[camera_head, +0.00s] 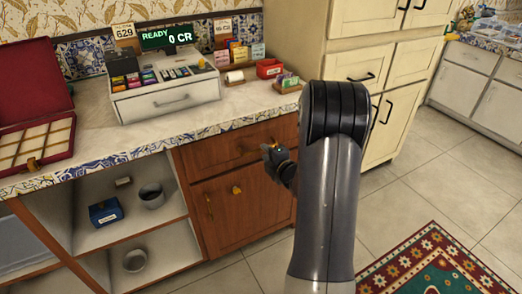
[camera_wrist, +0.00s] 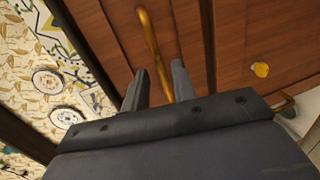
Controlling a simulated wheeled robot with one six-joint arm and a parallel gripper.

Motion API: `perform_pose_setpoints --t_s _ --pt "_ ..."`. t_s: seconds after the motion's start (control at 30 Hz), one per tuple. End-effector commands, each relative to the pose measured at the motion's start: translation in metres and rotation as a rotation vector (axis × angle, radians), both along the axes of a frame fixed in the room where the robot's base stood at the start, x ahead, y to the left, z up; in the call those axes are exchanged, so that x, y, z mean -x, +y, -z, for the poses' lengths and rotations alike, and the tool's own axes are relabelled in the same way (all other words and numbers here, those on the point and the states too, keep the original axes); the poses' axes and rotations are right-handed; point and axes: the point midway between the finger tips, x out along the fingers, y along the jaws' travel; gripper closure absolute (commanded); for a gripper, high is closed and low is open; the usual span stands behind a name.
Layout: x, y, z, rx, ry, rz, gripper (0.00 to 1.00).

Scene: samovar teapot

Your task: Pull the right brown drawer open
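The right brown drawer (camera_head: 218,155) is shut, set under the patterned counter edge. My gripper (camera_head: 268,150) is in front of its right part and hides some of the drawer front. In the wrist view the brass handle (camera_wrist: 150,40) runs across the drawer front (camera_wrist: 110,35). My gripper's two grey fingers (camera_wrist: 158,80) are apart, with the handle's lower end between them, closer to the right finger. I cannot tell whether a finger touches the handle.
Below the drawer is a brown door with a yellow knob (camera_head: 236,190), also in the wrist view (camera_wrist: 261,69). Open shelves with a blue box (camera_head: 104,212) lie left. A cash register (camera_head: 165,90) and red case (camera_head: 35,95) stand on the counter. A cream cupboard (camera_head: 345,70) stands right.

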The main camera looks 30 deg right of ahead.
Motion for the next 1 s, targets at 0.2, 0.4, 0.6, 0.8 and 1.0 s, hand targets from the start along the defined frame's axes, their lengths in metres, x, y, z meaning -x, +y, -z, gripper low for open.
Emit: perform_pose_setpoints --t_s 0.2,0.4,0.6,0.8,1.0 --pt "-0.031 0.001 0.007 0.000 0.001 0.000 0.74" --pt "-0.041 0.002 0.009 -0.001 0.001 0.001 0.74" --pt "-0.041 0.001 0.009 -0.001 0.001 0.002 0.74" --pt "-0.041 0.001 0.009 -0.001 0.001 0.002 0.88" --pt "-0.041 0.001 0.009 -0.001 0.001 0.002 1.00"
